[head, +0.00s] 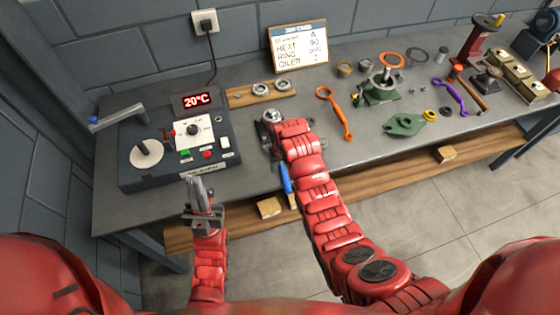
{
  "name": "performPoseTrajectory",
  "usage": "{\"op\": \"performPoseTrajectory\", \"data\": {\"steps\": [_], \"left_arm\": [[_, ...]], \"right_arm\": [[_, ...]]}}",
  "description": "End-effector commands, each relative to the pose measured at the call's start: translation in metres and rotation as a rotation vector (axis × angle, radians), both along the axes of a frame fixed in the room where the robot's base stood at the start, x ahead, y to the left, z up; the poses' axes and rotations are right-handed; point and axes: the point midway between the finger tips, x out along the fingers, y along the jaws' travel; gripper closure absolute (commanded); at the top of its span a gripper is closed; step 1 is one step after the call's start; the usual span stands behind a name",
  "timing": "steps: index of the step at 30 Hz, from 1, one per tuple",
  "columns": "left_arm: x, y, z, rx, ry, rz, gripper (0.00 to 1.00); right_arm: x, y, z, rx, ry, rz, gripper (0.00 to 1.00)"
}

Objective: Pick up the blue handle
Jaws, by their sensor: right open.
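A blue handle (286,180) shows at the front edge of the bench, just left of my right forearm. Its upper end runs in behind my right arm, so what it is joined to is hidden. My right gripper (268,134) is over the bench beyond the blue handle, beside a grey metal fixture. It is open, but my own wrist hides most of its jaws. My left gripper (197,188) points up in front of the control box, apart from the handle. Its fingers overlap in this view, and nothing shows between them.
A control box (222,160) reading 20°C, with another blue-gripped lever (93,121), stands at left. A wooden rack (262,92) holds metal rings behind. An orange wrench (335,112), green casing parts (404,125) and a purple tool (450,98) lie right. Bare bench shows right of my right arm.

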Motion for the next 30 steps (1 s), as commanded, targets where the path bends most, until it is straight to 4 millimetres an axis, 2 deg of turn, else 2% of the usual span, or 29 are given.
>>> {"op": "performPoseTrajectory", "data": {"steps": [5,15,16,30], "left_arm": [[0.0000,0.0000,-0.0006,0.000,0.000,0.000,1.00],[0.0001,0.0000,-0.0007,0.000,0.000,0.000,1.00],[0.0001,0.0000,-0.0006,0.000,0.000,0.000,1.00],[0.0000,0.0000,-0.0006,0.000,0.000,0.000,1.00]], "right_arm": [[0.0004,0.0002,-0.0009,0.001,-0.002,0.000,0.38],[0.0005,0.0002,-0.0007,0.001,-0.002,0.000,0.97],[0.0005,0.0002,-0.0007,0.001,-0.002,0.000,1.00],[0.0008,0.0003,-0.0003,0.001,-0.003,0.000,1.00]]}}
